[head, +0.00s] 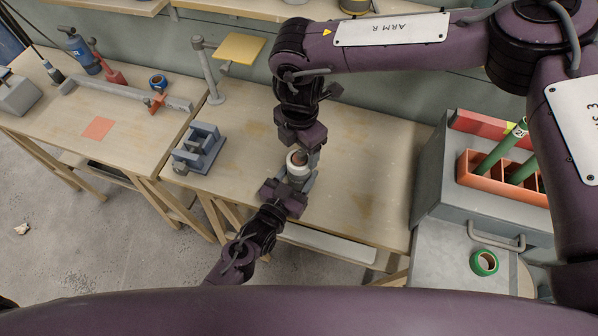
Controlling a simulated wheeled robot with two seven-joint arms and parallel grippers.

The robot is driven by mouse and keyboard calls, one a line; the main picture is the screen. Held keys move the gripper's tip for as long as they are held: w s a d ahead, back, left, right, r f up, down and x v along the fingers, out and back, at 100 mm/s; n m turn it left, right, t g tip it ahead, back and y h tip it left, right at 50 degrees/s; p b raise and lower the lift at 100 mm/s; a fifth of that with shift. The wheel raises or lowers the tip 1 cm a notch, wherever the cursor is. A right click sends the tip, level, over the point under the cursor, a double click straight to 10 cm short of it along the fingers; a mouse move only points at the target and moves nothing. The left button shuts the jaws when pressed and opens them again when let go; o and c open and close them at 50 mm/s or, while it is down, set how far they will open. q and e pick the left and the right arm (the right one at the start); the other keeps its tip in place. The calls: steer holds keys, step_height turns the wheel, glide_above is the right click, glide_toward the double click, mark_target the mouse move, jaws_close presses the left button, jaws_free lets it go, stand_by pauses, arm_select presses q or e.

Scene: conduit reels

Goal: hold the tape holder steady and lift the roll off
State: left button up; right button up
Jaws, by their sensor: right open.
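A pale roll (291,168) with a brownish centre sits on the tape holder, near the middle of the wooden bench. The holder is mostly hidden by the roll and my grippers. My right gripper (305,154) comes down from the far side, its open fingers at the roll's top and far side. I cannot tell whether they touch it. My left gripper (297,183) reaches in from the near side, low at the holder and just below the roll. Its fingers are too small and covered to show whether they are closed on the holder.
A grey vise-like block (199,148) stands left on the bench (370,180). A post with a yellow plate (240,47) stands behind. At right are a grey cabinet (440,190), an orange bin (483,180) with green tubes, and a green tape roll (484,263). The bench right of my grippers is clear.

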steer(key=shift+f, duration=2)
steer(key=shift+c, duration=0.5)
steer(key=c, duration=0.6)
steer(key=shift+r, duration=5.05)
arm_select(q)
steer(key=o, duration=1.2)
steer(key=v, duration=1.2)
